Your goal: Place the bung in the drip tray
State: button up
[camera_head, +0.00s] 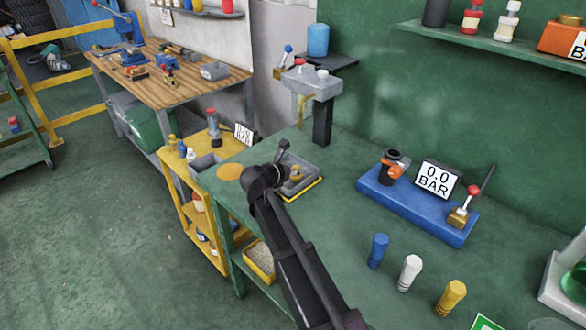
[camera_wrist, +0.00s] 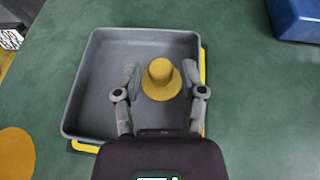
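The yellow bung (camera_wrist: 160,80) shows in the wrist view over the right part of the grey square drip tray (camera_wrist: 100,95). Its narrow end faces the camera. My gripper (camera_wrist: 160,78) has its two fingers spread on either side of the bung, and slim gaps seem to show beside it. I cannot tell for sure whether the bung rests on the tray floor. In the head view the bung (camera_head: 297,173) appears small inside the drip tray (camera_head: 312,181), and my dark gripper (camera_head: 283,150) and arm partly cover the tray's left side.
A yellow mat (camera_wrist: 85,147) lies under the tray. Blue (camera_head: 377,250), white (camera_head: 410,272) and yellow (camera_head: 450,298) plugs stand on the green bench. A blue block with a gauge sign (camera_head: 437,180) stands to the right. A grey pedestal (camera_head: 311,85) rises behind the tray.

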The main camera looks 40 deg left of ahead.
jog(key=shift+r, duration=0.15)
dwell(0.3)
jog(key=shift+r, duration=0.1)
jog(key=p+v, duration=0.5)
jog(key=v, duration=0.7)
